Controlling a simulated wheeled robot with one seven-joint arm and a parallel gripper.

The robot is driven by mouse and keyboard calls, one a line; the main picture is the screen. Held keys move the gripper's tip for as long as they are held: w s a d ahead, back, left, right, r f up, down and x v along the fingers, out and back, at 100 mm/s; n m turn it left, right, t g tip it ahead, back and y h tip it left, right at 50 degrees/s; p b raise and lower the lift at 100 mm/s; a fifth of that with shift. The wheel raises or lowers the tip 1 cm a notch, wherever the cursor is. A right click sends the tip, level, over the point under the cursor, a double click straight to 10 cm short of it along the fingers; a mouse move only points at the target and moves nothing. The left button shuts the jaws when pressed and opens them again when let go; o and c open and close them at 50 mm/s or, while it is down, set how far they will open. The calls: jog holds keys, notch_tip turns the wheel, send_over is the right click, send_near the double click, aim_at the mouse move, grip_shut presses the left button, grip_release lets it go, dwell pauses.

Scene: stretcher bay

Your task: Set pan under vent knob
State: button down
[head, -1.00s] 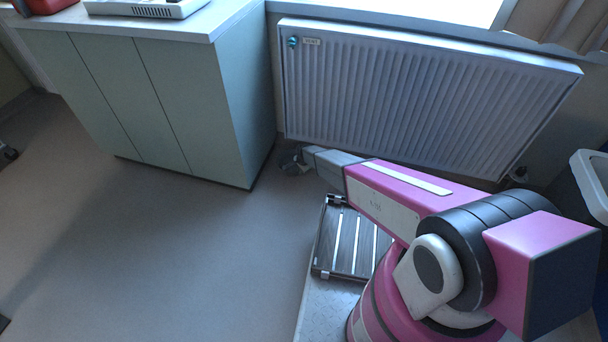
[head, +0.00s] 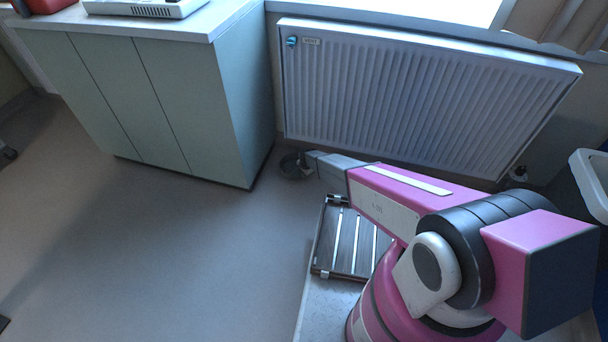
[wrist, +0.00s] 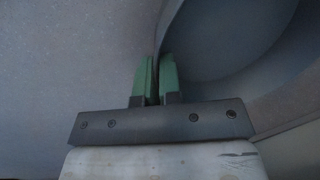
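The vent knob (head: 291,41) is a small teal knob at the upper left corner of the white radiator (head: 400,100), beside a small label. The dark round pan (head: 291,168) is low at the floor, below the knob's end of the radiator. My gripper (head: 306,161) is at the pan's right edge. In the wrist view the green fingers of my gripper (wrist: 157,80) are nearly together, with the thin rim of the grey pan (wrist: 225,45) between them. The pan's hollow opens to the right there. I cannot tell whether its bottom touches the floor.
A pale green cabinet (head: 160,105) stands close to the left of the pan. A dark slatted rack (head: 345,240) lies on my base in front of the radiator.

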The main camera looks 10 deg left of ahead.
jog(key=shift+f, duration=0.15)
jog(key=c, duration=1.3)
grip_release()
notch_tip(320, 180, up, 12)
jog(key=s+d, duration=0.2)
jog(key=s+d+r+n, duration=0.2)
jog(key=d+r, duration=1)
jog(key=r, duration=0.1)
jog(key=s+d+r+n, duration=0.3)
jog(key=s+d+r, duration=0.7)
jog(key=d+r, duration=0.3)
jog(key=s+d+r+n+g+h, duration=0.1)
jog(key=s+d+r+n, duration=0.1)
jog(key=s+d+r, duration=0.8)
jog(key=d+r, duration=0.4)
jog(key=r, duration=0.1)
jog(key=shift+s+n, duration=0.25)
jog(key=shift+n, duration=0.15)
